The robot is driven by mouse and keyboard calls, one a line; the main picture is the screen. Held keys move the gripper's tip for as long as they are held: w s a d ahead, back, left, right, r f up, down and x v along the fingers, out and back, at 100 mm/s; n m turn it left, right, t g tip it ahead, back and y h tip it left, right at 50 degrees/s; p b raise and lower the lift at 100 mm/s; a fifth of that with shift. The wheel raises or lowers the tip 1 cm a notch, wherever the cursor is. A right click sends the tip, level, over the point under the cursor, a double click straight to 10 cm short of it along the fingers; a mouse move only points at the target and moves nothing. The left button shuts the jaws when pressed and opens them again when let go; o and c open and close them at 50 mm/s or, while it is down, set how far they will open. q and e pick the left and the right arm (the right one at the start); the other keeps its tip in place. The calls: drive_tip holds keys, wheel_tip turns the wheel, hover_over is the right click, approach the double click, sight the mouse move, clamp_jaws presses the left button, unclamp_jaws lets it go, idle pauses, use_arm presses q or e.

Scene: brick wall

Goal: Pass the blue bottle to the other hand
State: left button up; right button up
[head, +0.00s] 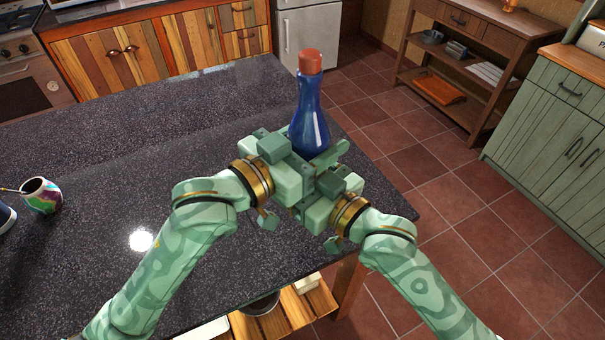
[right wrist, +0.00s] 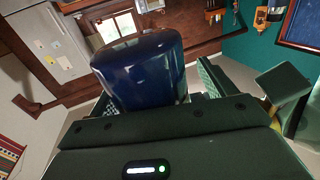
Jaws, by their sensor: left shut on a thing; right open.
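The blue bottle (head: 310,128) with an orange-red cap stands upright in the head view, held above the far right part of the dark counter. My left gripper (head: 294,152) is shut on its lower part. My right gripper (head: 327,165) is open, close beside the left one, at the bottle's lower end. In the right wrist view the bottle's blue body (right wrist: 140,72) shows between the two open fingers of my right gripper (right wrist: 138,100). The grippers hide the bottle's base in the head view, and whether the right fingers touch it I cannot tell.
The dark speckled counter (head: 110,150) is clear around the arms. A colourful cup (head: 42,195) stands at its left. The counter's right edge drops to a red tiled floor (head: 450,220). A wooden shelf (head: 470,75) and a green cabinet (head: 555,140) stand farther right.

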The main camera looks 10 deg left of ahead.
use_arm(q)
drive_tip(key=shift+r, duration=0.1)
use_arm(e)
drive_tip(key=c, duration=1.5)
use_arm(q)
drive_tip(key=o, duration=1.6)
use_arm(e)
drive_tip(key=shift+r, duration=0.1)
drive_tip(key=shift+c, duration=0.6)
